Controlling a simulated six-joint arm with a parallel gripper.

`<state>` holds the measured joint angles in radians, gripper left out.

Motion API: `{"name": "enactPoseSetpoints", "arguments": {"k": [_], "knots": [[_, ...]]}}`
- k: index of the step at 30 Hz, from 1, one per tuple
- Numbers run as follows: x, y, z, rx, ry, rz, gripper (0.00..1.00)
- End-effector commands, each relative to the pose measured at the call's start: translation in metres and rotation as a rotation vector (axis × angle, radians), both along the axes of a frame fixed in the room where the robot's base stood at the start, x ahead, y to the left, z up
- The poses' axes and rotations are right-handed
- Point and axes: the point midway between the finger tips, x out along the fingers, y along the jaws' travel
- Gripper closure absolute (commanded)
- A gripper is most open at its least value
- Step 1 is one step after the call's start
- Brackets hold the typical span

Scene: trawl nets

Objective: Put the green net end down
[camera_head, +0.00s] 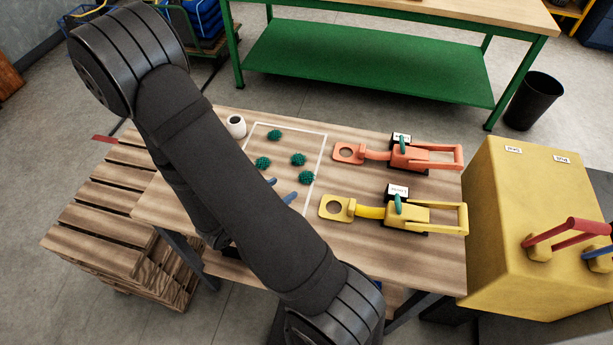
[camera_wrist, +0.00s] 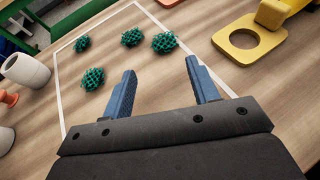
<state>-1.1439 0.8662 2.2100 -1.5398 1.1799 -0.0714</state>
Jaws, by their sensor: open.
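Several dark green net clumps lie on the wooden table inside a white outlined rectangle (camera_head: 326,146). One is at the back (camera_head: 275,135), one at the left (camera_head: 262,162), one at the right (camera_head: 298,159) and one nearest my gripper (camera_head: 306,177). In the wrist view they lie beyond the fingers, one of them (camera_wrist: 93,78) just left of the left finger. My gripper (camera_wrist: 160,68) is open, its two blue fingers apart with bare table showing between them. In the head view its fingertips (camera_head: 280,190) show near the front of the rectangle, partly hidden by my arm.
A white cup (camera_head: 236,126) stands left of the rectangle. An orange clamp-like tool (camera_head: 410,156) and a yellow one (camera_head: 408,214) lie to the right. A yellow box (camera_head: 515,240) with red and blue handles stands beyond the table's right edge. Slatted pallets (camera_head: 85,230) are at the left.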

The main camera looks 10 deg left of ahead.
Motion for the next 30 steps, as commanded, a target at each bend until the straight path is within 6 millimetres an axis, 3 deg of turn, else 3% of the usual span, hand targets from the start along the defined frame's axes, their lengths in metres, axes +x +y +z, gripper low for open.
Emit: {"name": "enactPoseSetpoints", "arguments": {"k": [6,16,30], "knots": [[0.024,-0.012,-0.011,-0.001,0.000,-0.004,0.45],[0.038,-0.020,-0.017,0.000,0.001,-0.003,0.45],[0.074,-0.041,-0.033,0.001,0.001,-0.001,0.45]]}}
